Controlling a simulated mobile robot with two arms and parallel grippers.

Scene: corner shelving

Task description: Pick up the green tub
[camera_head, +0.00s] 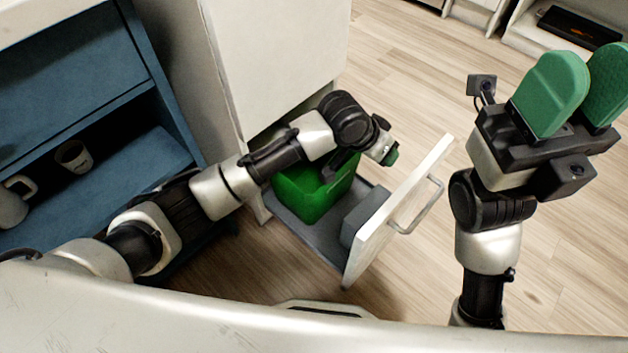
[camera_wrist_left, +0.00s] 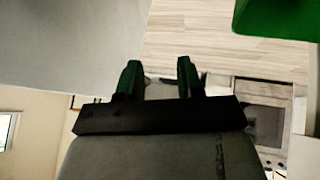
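The green tub (camera_head: 306,194) sits in the open drawer (camera_head: 292,222), its rim partly hidden behind my left arm. In the left wrist view part of the green tub (camera_wrist_left: 282,18) shows at the top right corner, off to the side of the fingers. My left gripper (camera_head: 390,155) is above the drawer, to the right of the tub. In the left wrist view its two fingers (camera_wrist_left: 158,80) are apart with nothing between them. My right gripper (camera_head: 586,75) is raised at the right, away from the drawer, with its green-padded fingers apart and empty.
A grey box (camera_head: 363,214) lies in the drawer beside the white front panel (camera_head: 400,212) with its handle. The white cabinet (camera_head: 270,60) stands behind. Blue shelving (camera_head: 85,90) at left holds a mug (camera_head: 74,157). The wood floor at right is clear.

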